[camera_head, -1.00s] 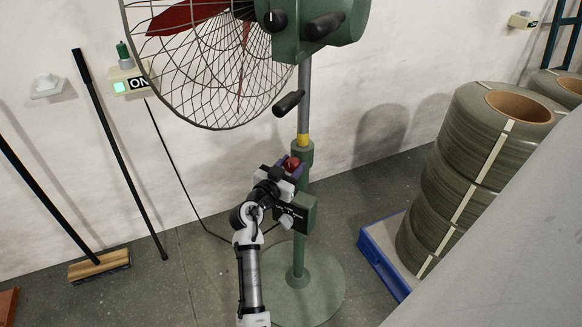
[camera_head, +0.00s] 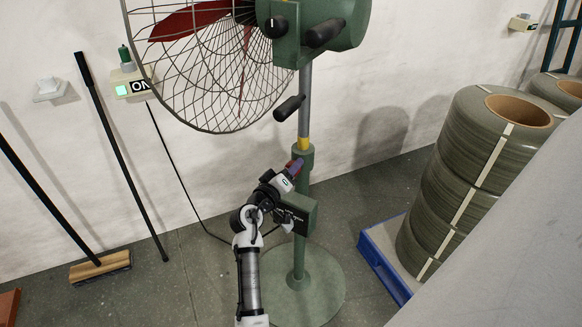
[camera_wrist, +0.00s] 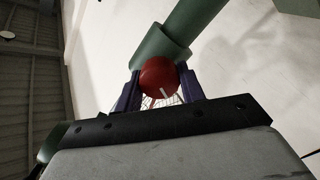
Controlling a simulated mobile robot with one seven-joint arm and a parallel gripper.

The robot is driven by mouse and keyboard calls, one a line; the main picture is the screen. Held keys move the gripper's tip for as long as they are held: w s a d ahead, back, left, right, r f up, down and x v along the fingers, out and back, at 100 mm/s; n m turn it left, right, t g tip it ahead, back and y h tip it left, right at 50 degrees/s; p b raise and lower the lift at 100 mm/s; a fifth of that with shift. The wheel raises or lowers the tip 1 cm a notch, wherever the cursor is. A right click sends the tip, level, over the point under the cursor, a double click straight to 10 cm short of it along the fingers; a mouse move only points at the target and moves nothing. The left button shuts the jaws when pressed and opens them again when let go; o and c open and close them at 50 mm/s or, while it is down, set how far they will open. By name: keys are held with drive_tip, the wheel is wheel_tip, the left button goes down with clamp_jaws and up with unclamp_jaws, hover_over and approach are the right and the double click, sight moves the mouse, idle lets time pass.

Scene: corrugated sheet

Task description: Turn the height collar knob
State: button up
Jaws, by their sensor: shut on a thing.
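The red height collar knob (camera_wrist: 159,78) sits on the green collar of the fan's post, seen in the wrist view. My gripper (camera_wrist: 162,88) has its two dark purple fingers on either side of the knob and is shut on it. A pale mark shows on the knob's face. In the head view my gripper (camera_head: 295,166) is at the green collar (camera_head: 304,155), just below a yellow band on the post, and hides most of the knob. The pedestal fan (camera_head: 305,100) stands upright on a round green base.
A green box (camera_head: 300,212) is on the post below the collar. A black handle (camera_head: 289,108) juts out above it, under the fan cage (camera_head: 205,70). Rolls (camera_head: 470,170) stand on a blue pallet at the right. A broom (camera_head: 100,266) leans on the wall at the left.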

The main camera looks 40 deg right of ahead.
drive_tip(key=n+p, duration=0.2)
drive_tip(key=n, duration=0.3)
drive_tip(key=shift+f, duration=0.1)
drive_tip(key=shift+n, duration=0.4)
drive_tip(key=o, duration=1)
drive_tip(key=b+v, duration=0.2)
drive_tip(key=v, duration=1.1)
drive_tip(key=shift+a+b, duration=0.3)
drive_tip(key=shift+a, duration=0.15)
